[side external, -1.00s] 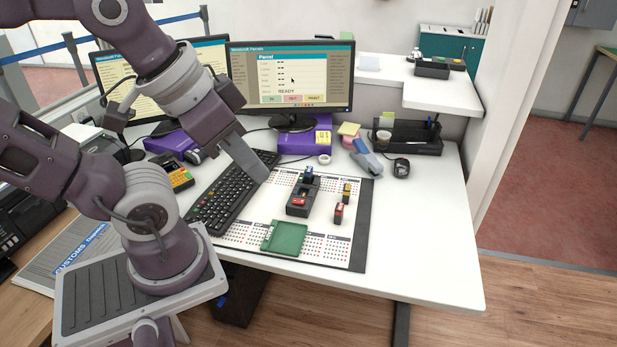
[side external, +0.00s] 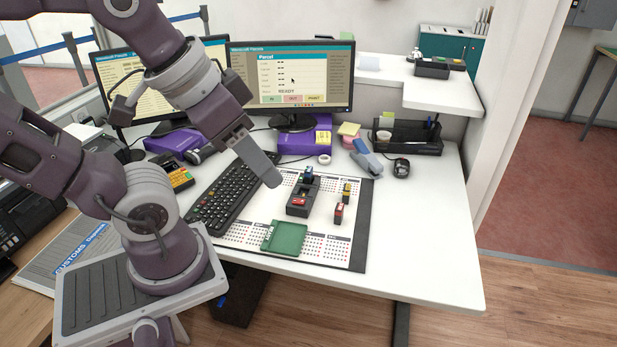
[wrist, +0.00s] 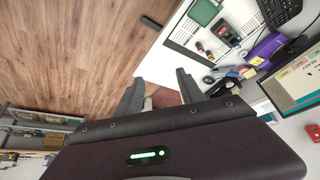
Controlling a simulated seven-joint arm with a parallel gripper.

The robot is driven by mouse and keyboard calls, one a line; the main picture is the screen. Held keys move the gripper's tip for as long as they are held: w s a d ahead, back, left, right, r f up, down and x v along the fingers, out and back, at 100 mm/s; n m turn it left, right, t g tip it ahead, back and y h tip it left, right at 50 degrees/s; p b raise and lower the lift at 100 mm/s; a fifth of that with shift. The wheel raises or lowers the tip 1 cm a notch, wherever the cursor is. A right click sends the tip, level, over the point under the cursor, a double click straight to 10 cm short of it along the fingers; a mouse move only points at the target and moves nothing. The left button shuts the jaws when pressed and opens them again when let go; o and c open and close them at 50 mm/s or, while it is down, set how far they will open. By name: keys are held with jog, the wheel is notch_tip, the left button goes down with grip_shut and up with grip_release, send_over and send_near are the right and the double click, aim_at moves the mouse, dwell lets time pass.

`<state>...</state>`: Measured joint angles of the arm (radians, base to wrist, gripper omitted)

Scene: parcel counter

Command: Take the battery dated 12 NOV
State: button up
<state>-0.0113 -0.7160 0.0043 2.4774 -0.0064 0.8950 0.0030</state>
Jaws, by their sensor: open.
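A yellow-and-dark battery (side external: 346,191) and a red-and-dark battery (side external: 339,212) stand on the mat to the right. The dates are too small to read. A green tray (side external: 286,237) lies at the mat's front. My gripper (side external: 273,180) is above the mat, left of the charger, apart from everything. In the wrist view my gripper (wrist: 158,88) is open and empty.
A black keyboard (side external: 232,193) lies left of the mat. The white desk right of the mat is clear.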

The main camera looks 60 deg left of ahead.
jog(key=w+a+n+g, duration=0.1)
jog(key=w+a+n, duration=0.15)
jog(key=w, duration=0.55)
jog(key=w+a+n, duration=0.1)
jog(key=w+a, duration=0.3)
jog(key=w, duration=0.4)
jog(key=n+g+y, duration=0.1)
jog(key=n+g, duration=0.2)
jog(key=n, duration=0.3)
send_over(308, 169)
jog(key=d, duration=0.1)
jog(key=shift+m, duration=0.25)
jog(key=f, duration=2.9)
jog(key=shift+s+d+f, duration=0.1)
jog(key=shift+s+d, duration=0.1)
jog(key=shift+s, duration=0.2)
jog(key=f, duration=0.2)
jog(key=a+f, duration=0.1)
jog(key=f, duration=0.1)
jog(key=w+f, duration=0.1)
jog(key=f, duration=0.2)
jog(key=shift+a+f, duration=0.1)
jog(key=shift+a, duration=0.1)
grip_shut()
